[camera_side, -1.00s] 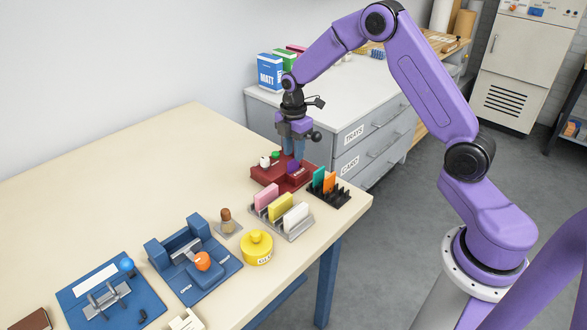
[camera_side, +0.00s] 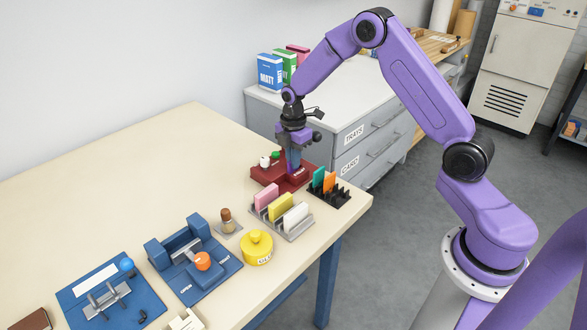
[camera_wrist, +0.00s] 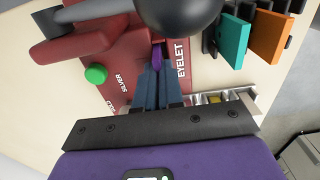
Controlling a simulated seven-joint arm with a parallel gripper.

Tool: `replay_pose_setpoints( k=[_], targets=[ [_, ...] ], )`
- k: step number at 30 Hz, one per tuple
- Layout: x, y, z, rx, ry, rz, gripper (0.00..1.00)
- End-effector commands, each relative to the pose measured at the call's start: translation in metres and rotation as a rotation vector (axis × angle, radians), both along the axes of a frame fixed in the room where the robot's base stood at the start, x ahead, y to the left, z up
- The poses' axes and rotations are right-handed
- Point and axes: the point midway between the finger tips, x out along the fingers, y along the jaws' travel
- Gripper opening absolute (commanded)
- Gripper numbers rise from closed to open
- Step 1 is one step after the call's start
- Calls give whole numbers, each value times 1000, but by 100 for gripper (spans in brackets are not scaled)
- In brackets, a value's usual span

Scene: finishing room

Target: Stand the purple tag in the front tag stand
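The purple tag (camera_wrist: 157,57) stands in the red eyelet press (camera_side: 264,178), its top edge at my fingertips; it is mostly hidden by them in the side view. My gripper (camera_side: 292,166) points down over the press. In the wrist view my two blue fingers (camera_wrist: 158,72) lie close together with the tag pinched between their tips. A grey tag stand (camera_side: 289,233) holds a pink, a yellow and a white tag. A black tag stand (camera_side: 342,197) holds a green tag (camera_side: 319,178) and an orange tag (camera_side: 330,182), with bare slots to the right. I cannot tell which stand is the front one.
A yellow glue pot (camera_side: 257,249), a small brown-handled tool (camera_side: 226,216) and a blue press (camera_side: 215,275) with an orange knob stand left of the grey stand. The black stand is near the table's right corner. The table's back left is clear.

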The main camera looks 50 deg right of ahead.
Motion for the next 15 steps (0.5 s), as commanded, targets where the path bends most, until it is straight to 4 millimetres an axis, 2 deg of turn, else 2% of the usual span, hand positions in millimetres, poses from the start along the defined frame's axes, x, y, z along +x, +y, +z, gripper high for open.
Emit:
replay_pose_setpoints(
  k=[15],
  targets=[
    [1,0,31,0,-2,0,0]
  ],
)
